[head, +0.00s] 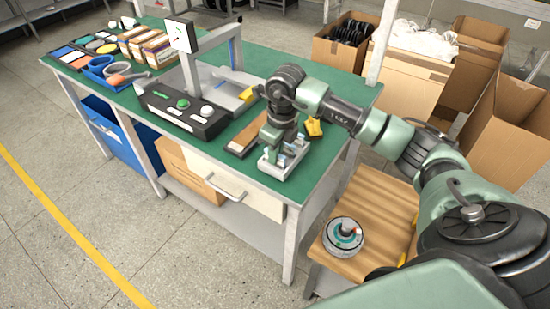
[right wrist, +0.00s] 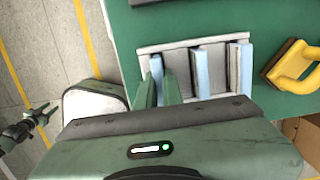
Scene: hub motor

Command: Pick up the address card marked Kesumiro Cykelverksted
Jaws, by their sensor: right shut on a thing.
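A pale card rack (head: 268,167) stands on the near right corner of the green table. In the right wrist view the grey rack (right wrist: 180,44) holds upright light-blue and white cards in separate slots. My right gripper (head: 276,147) reaches down into the rack. In the right wrist view its two green fingers (right wrist: 159,78) are shut on the leftmost card (right wrist: 156,66), one on each side. The middle card (right wrist: 202,75) and the right card (right wrist: 240,70) stand apart from the fingers. No card's writing is readable. A small, dark green arm end (right wrist: 36,120), apparently my left, shows at the left edge.
A yellow-handled tool (right wrist: 291,68) lies right of the rack, near the table edge. A brown block (head: 246,136) lies left of it in the head view. A black control box (head: 180,108) stands farther left. A hub motor (head: 343,235) sits on the lower wooden surface.

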